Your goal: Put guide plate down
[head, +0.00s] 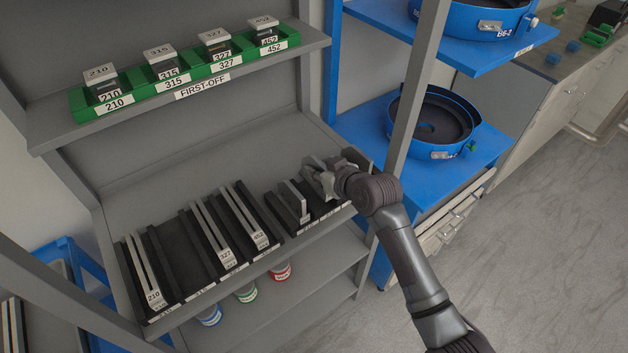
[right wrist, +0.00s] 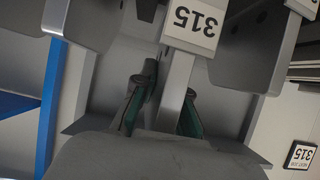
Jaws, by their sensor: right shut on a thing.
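A light grey guide plate (right wrist: 176,88) with a white 315 label, upside down in the right wrist view, sits between the fingers of my right gripper (right wrist: 162,108). In the head view my right gripper (head: 322,186) is shut, low over the right part of the black slotted rack on the middle shelf. The gripper mostly hides the plate there. I cannot tell whether the plate touches the rack. Long plates marked 210 (head: 153,297), 327 (head: 224,253) and 452 (head: 259,239) stand in the left slots. The slot between 210 and 327 looks empty. My left gripper is out of view.
A shorter grey plate (head: 303,211) stands just left of my right gripper. A shelf upright (head: 412,90) rises close to my right arm. Green trays (head: 150,93) with labelled blocks line the upper shelf. Blue bowl feeders (head: 432,128) stand at right.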

